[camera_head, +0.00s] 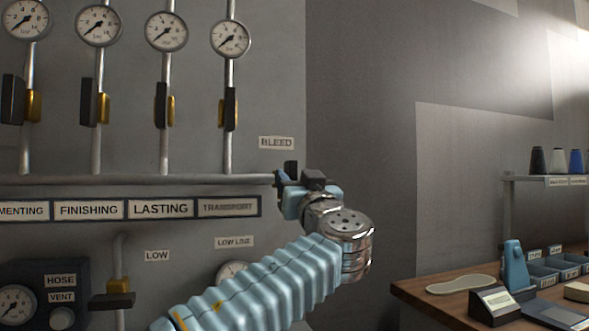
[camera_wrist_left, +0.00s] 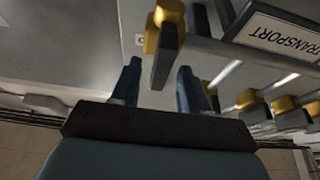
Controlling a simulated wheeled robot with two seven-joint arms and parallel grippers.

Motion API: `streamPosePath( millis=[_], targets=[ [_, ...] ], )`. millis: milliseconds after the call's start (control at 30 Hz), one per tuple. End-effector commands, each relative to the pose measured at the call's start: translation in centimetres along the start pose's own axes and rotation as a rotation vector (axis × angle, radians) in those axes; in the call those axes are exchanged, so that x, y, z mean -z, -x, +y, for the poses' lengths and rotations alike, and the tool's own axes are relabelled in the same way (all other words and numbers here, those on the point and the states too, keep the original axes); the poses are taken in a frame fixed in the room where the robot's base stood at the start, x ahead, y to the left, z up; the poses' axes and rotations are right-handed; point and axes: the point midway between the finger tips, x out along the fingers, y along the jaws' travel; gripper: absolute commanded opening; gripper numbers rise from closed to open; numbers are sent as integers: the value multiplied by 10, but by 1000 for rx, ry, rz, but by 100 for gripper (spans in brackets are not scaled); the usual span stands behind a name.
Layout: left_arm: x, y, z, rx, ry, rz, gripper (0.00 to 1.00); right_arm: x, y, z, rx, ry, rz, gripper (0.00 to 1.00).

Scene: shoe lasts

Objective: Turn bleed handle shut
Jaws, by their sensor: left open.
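The bleed valve sits at the right end of the horizontal pipe (camera_head: 130,180), below the BLEED label (camera_head: 276,143). In the head view my left gripper (camera_head: 283,181) reaches it from the lower right and hides most of it. In the left wrist view the dark bleed handle (camera_wrist_left: 166,58) juts from a gold valve body (camera_wrist_left: 167,14). My left gripper (camera_wrist_left: 158,80) is open, with one finger on each side of the handle. A gap shows on both sides, so the fingers do not appear to grip it. My right gripper is in neither view.
Several gauges (camera_head: 98,26) and dark-handled valves (camera_head: 161,105) line the panel on upright pipes. The TRANSPORT label (camera_head: 228,206) is close to the left gripper. A wooden bench (camera_head: 412,291) with bins and tools stands at the lower right.

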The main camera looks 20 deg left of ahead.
Motion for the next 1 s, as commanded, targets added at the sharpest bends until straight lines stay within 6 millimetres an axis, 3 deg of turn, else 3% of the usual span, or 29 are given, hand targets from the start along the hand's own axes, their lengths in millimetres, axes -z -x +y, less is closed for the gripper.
streamPosePath(
  millis=[367,600,667,1000],
  targets=[
    [-1,-6,0,-1,0,0,43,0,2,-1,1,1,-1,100],
    [0,-6,0,-1,0,0,6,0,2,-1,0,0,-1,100],
    [0,-6,0,-1,0,0,0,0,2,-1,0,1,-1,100],
    [-1,-5,0,-16,-37,1,0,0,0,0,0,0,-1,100]
  ],
)
